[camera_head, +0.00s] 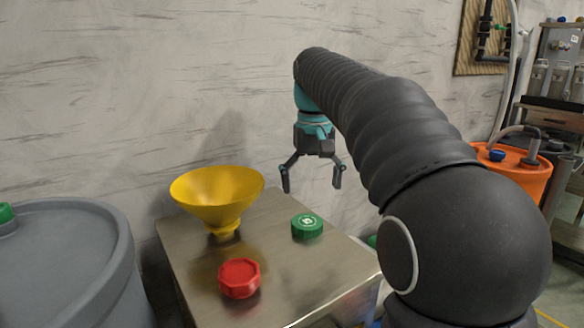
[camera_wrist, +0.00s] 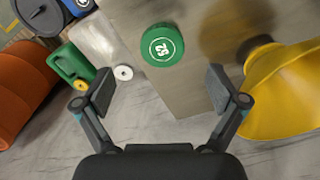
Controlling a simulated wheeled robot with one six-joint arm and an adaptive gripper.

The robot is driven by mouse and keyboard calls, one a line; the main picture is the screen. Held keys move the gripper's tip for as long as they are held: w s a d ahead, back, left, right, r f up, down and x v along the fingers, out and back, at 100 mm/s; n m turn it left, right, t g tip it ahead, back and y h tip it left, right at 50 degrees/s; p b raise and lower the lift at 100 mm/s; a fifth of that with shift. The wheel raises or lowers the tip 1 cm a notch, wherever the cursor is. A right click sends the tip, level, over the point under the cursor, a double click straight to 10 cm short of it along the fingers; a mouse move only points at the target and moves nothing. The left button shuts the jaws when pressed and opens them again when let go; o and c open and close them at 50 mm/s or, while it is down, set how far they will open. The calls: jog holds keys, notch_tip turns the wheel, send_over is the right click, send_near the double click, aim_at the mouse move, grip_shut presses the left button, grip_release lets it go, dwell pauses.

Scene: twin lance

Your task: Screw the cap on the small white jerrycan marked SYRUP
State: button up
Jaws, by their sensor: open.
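My gripper (camera_head: 312,184) is open and empty, above the back of a metal table. In the wrist view its two fingers (camera_wrist: 160,92) stand wide apart. A green cap (camera_head: 307,226) lies on the table below and in front of it; the wrist view shows this cap (camera_wrist: 162,45) marked 25, beyond the fingertips. A red cap (camera_head: 239,278) lies nearer the table's front. A small white round piece (camera_wrist: 123,72) shows by a pale shape (camera_wrist: 95,38) in the wrist view; I cannot tell whether that is the white jerrycan. No SYRUP marking is readable.
A yellow funnel (camera_head: 217,196) stands on the metal table (camera_head: 300,272) at the left. A grey drum (camera_head: 60,265) is left of the table. An orange drum (camera_head: 520,174) is behind my arm. A green jerrycan (camera_wrist: 72,64) shows beside the pale shape. A wall closes the back.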

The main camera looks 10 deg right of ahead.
aim_at(307, 221)
jog(key=shift+w+a+f+b, duration=0.1)
jog(key=shift+w+f+b, duration=0.35)
jog(key=shift+f, duration=1.15)
jog(key=shift+w+f+b, duration=0.2)
jog(key=shift+f+b, duration=0.4)
jog(key=shift+f, duration=1)
jog(key=shift+w+a+f+b, duration=0.1)
jog(key=shift+w+f+b, duration=0.35)
jog(key=shift+f, duration=1.15)
jog(key=shift+s, duration=0.1)
jog(key=c, duration=1.3)
jog(key=shift+r+p, duration=1.3)
jog(key=shift+r, duration=2.2)
